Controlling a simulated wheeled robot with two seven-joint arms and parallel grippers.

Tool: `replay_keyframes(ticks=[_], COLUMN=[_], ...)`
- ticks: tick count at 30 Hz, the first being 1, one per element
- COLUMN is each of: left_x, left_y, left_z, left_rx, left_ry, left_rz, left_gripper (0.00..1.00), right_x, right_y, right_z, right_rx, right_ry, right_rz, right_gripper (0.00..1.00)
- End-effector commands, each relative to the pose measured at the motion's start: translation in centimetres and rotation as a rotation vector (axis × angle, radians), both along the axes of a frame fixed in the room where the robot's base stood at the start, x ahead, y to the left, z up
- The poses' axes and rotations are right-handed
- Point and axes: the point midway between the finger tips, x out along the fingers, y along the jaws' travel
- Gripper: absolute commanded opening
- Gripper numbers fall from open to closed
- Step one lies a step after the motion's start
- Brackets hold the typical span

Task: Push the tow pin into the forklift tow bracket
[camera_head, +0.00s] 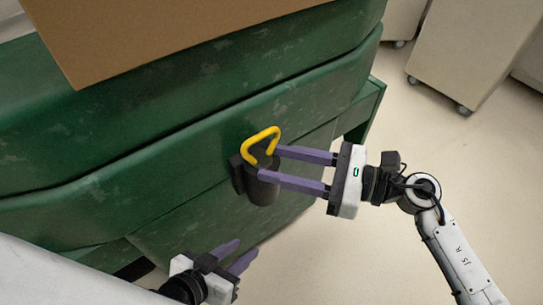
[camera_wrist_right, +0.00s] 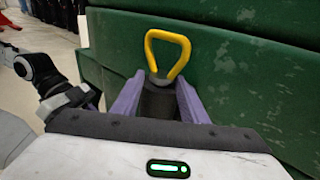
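The tow pin (camera_head: 264,136) shows as a yellow loop handle above the dark tow bracket (camera_head: 263,190) on the green cart body. The handle stands upright in the right wrist view (camera_wrist_right: 166,52); the pin's shaft is hidden, so I cannot tell how deep it sits. My right gripper (camera_head: 268,162) reaches in from the right, its purple fingers apart at the dark part below the handle. That dark part lies between the fingers in the right wrist view (camera_wrist_right: 158,100); firm contact is not clear. My left gripper (camera_head: 242,252) is lower, open and empty, away from the bracket.
The green cart body (camera_head: 120,150) fills the left and middle, with a brown board (camera_head: 170,35) on top. A beige wheeled cart (camera_head: 470,50) stands at the upper right. The floor at the right is clear apart from my right arm above it.

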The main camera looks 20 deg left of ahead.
Motion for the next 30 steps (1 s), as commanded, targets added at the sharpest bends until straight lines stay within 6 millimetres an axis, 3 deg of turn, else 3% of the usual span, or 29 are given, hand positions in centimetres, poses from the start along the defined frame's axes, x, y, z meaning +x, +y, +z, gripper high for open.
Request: replay_keyframes(ticks=[1, 6, 12, 30], left_x=[0.0, 0.0, 0.0, -0.1], left_y=[0.0, 0.0, 0.0, 0.0], left_z=[0.0, -0.1, -0.1, -0.2], left_rx=[0.000, 0.000, 0.000, 0.001], left_ry=[0.000, 0.001, 0.002, 0.003], left_rz=[0.000, 0.000, 0.000, 0.000], left_gripper=[0.31, 0.31, 0.31, 0.31], right_x=[0.2, 0.1, 0.0, 0.1], right_y=[-1.6, -5.0, -7.5, -8.1], right_z=[-0.7, -0.2, 0.5, 0.8], right_rx=[-0.018, -0.013, -0.004, 0.002], right_ry=[0.005, 0.004, 0.000, -0.002], right_rz=[-0.009, -0.012, -0.013, -0.014], right_gripper=[0.39, 0.39, 0.39, 0.39])
